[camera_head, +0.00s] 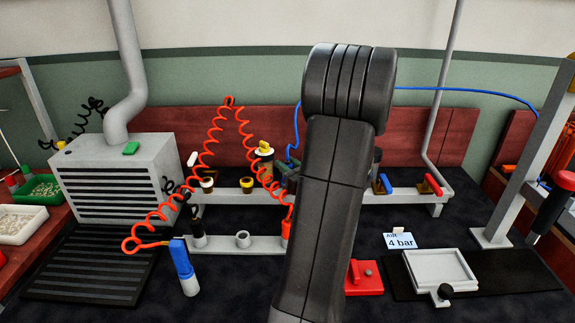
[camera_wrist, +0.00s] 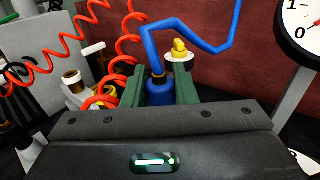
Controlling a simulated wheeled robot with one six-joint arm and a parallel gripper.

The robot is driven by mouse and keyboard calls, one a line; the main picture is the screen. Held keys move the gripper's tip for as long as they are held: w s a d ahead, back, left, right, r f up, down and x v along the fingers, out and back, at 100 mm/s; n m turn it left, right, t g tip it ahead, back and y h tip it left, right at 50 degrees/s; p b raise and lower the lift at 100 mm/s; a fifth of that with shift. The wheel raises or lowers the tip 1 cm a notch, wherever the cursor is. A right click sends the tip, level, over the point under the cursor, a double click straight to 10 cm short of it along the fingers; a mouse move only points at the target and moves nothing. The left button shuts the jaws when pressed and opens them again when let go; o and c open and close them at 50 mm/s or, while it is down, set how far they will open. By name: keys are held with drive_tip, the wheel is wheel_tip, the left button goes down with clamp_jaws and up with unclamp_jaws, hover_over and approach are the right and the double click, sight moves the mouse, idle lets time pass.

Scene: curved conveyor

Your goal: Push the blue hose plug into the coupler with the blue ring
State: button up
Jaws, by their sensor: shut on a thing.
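The blue hose plug (camera_wrist: 158,91) stands between the two green fingers of my gripper (camera_wrist: 161,80) in the wrist view, gripped on its sides. A blue hose (camera_wrist: 190,35) rises from its top and bends to the right. In the head view my arm covers most of my gripper, and the plug cannot be made out. The blue hose (camera_head: 440,90) shows there too, running behind the arm. I cannot make out the coupler with the blue ring in either view. Whether the plug touches a coupler is hidden below the gripper body.
A grey rail (camera_head: 407,196) carries fittings, including a yellow-ringed one (camera_head: 247,185) and a red lever (camera_head: 432,183). A coiled red hose (camera_head: 205,150) hangs left of my gripper. A yellow knob (camera_wrist: 180,47) stands close behind the fingers. A blue-handled tool (camera_head: 184,262) stands in front.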

drive_tip(key=o, duration=1.1)
drive_tip(key=v, duration=1.3)
drive_tip(key=shift+s+d, duration=0.25)
drive_tip(key=shift+s, duration=0.1)
drive_tip(key=x, duration=1.3)
drive_tip(key=shift+w+a, duration=0.35)
drive_tip(key=shift+w, duration=0.1)
drive_tip(key=shift+s+d+r+p, duration=0.1)
drive_tip(key=shift+r+p, duration=0.2)
drive_tip(key=shift+p, duration=0.05)
drive_tip(key=shift+f, duration=0.15)
